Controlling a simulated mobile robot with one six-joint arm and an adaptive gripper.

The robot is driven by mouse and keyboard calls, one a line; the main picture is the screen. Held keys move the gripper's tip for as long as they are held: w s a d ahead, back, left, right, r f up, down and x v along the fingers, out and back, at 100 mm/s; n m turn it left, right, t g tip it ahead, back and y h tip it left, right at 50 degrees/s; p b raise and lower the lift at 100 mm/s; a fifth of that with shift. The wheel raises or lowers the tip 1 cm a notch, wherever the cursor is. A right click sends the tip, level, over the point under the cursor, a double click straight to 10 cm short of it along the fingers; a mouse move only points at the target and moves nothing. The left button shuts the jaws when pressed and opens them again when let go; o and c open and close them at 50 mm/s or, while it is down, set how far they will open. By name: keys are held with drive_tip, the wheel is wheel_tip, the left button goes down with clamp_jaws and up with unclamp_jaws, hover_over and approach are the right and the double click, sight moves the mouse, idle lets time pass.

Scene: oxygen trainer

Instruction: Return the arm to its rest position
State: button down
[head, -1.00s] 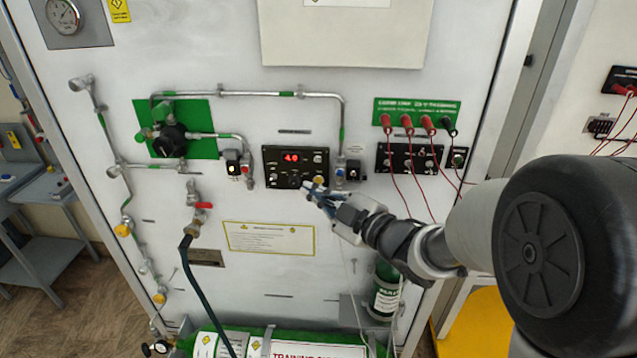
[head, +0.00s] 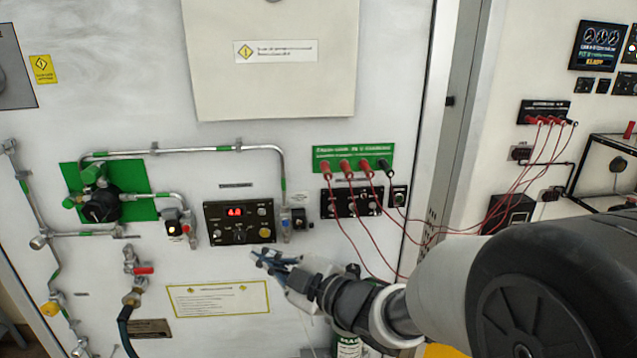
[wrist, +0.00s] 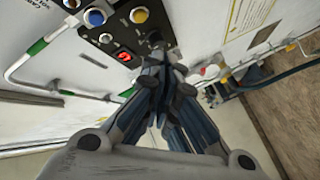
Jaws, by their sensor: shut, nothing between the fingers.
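My gripper (head: 262,256) is shut and empty. In the head view it is in front of the white trainer panel (head: 120,275), just below the black control box (head: 240,222) with the red lit display. A gap to the panel is hard to judge. In the wrist view my gripper (wrist: 168,75) has its fingers together, pointing toward the control box (wrist: 130,35) with its yellow and blue buttons. My arm reaches in from the lower right of the head view.
Red leads (head: 352,225) hang from the jacks beside my arm. A pipe (head: 190,151) runs above the control box. A valve with a red handle (head: 143,270) and a dark hose is at lower left. A second station (head: 545,112) stands at right.

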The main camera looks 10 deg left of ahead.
drive_tip(key=s+d+r+m+t+h, duration=0.1)
drive_tip(key=d+m+h, duration=0.5)
drive_tip(key=d, duration=0.5)
drive_tip(key=d+r+m+t+h, duration=0.15)
drive_tip(key=d+m+h, duration=0.45)
drive_tip(key=d, duration=0.6)
drive_tip(key=s+d+f+m+g, duration=0.2)
drive_tip(key=s+m, duration=0.1)
drive_tip(key=s, duration=0.5)
drive_tip(key=s+d+f+m+g+h, duration=0.1)
drive_tip(key=s+d+f+m+g, duration=0.1)
drive_tip(key=s, duration=0.6)
drive_tip(key=s+d+f+m+g+h, duration=0.1)
drive_tip(key=s+d+f+m+g, duration=0.1)
drive_tip(key=s, duration=0.7)
drive_tip(key=shift+d+m+g, duration=0.55)
drive_tip(key=shift+m, duration=0.45)
drive_tip(key=c, duration=2.4)
unclamp_jaws()
drive_tip(key=shift+f, duration=0.1)
